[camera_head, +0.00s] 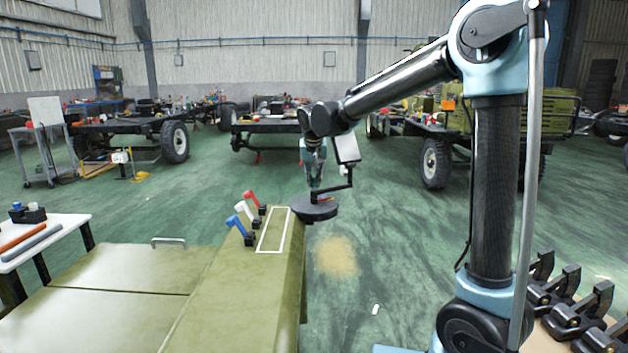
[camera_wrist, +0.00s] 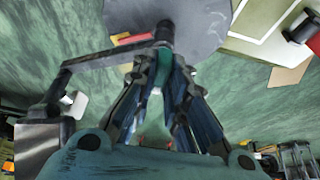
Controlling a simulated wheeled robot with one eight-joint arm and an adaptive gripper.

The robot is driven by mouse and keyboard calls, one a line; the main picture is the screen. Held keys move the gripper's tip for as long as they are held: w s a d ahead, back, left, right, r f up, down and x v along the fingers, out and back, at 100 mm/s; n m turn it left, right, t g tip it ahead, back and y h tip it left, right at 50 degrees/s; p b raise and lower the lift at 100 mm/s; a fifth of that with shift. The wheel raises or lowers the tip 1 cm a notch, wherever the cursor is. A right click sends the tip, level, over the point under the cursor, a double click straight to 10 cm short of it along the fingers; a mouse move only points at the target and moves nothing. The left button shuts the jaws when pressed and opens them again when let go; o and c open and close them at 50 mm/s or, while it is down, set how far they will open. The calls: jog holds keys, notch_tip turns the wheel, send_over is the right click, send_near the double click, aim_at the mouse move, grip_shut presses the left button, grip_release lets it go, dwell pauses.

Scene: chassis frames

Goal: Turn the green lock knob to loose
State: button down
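My gripper (camera_head: 315,186) hangs fingers down, just above a dark round plate (camera_head: 313,212) at the far corner of the olive chassis box. In the wrist view its fingers (camera_wrist: 162,68) draw close together at the foot of a short dark post, which stands in front of the grey round plate (camera_wrist: 200,18). A small teal-green patch (camera_wrist: 155,80) shows between the fingers and may be the green lock knob, but the fingers largely hide it. I cannot tell whether they touch or grip it. A black bent arm (camera_wrist: 105,61) runs from the post to a box-like panel (camera_head: 346,148).
Red, white and blue levers (camera_head: 236,222) stand on the olive box (camera_head: 230,310), left of the plate. A white table (camera_head: 62,238) with tools is at left. Black clamp-like parts (camera_head: 575,305) are at lower right. Green floor beyond the box is open.

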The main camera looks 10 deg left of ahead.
jog(key=shift+a, duration=0.1)
jog(key=shift+n, duration=0.3)
jog(key=n, duration=0.1)
jog(key=n+y, duration=0.1)
jog(key=n, duration=0.1)
jog(key=shift+w+d+n+g+y, duration=0.1)
jog(key=shift+d+n+g+y, duration=0.2)
jog(key=shift+n, duration=0.1)
jog(key=n+g+y, duration=0.1)
jog(key=n, duration=0.3)
jog(key=shift+w+n, duration=0.15)
jog(key=shift+n, duration=0.15)
jog(key=n+g, duration=0.1)
jog(key=n, duration=0.1)
jog(key=n+y, duration=0.1)
jog(key=n, duration=0.1)
jog(key=shift+w+d+g, duration=0.1)
jog(key=shift+g, duration=0.3)
jog(key=shift+w+n+g, duration=0.1)
jog(key=shift+n+g, duration=0.8)
jog(key=shift+n, duration=1.5)
